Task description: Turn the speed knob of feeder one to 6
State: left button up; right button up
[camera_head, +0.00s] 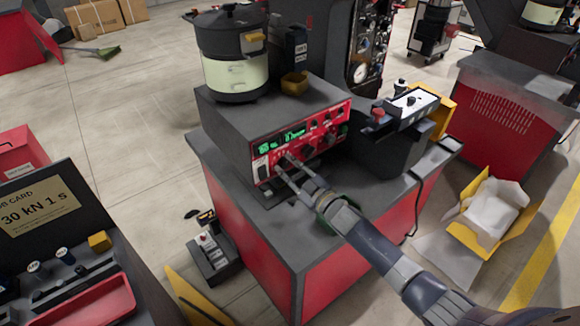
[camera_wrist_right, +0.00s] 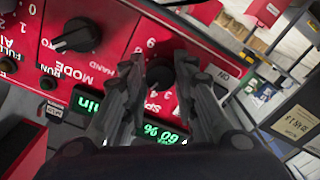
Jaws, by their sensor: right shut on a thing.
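Feeder one's red control panel (camera_head: 325,128) faces me on the grey box under the black bowl (camera_head: 235,50). My right gripper (camera_head: 283,165) reaches the panel's lower left part. In the right wrist view, the dark speed knob (camera_wrist_right: 187,72) sits between the two fingers of the gripper (camera_wrist_right: 165,78), which is shut on it. The fingers cover part of the knob and the "SPEED" label, so its pointer is hard to read. The green display (camera_wrist_right: 160,134) appears upside down and seems to read 60 %. My left gripper is not in view.
A mode knob (camera_wrist_right: 76,36) is beside the speed knob. A cable hangs at the cabinet's right side. An open yellow box (camera_head: 485,215) lies on the floor.

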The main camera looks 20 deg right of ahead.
jog(key=m, duration=0.3)
jog(key=shift+m, duration=1.6)
jog(key=shift+f, duration=0.1)
jog(key=o, duration=1)
jog(key=shift+o, duration=0.2)
jog(key=shift+s, duration=0.1)
jog(key=v, duration=1.2)
jog(key=shift+a, duration=0.15)
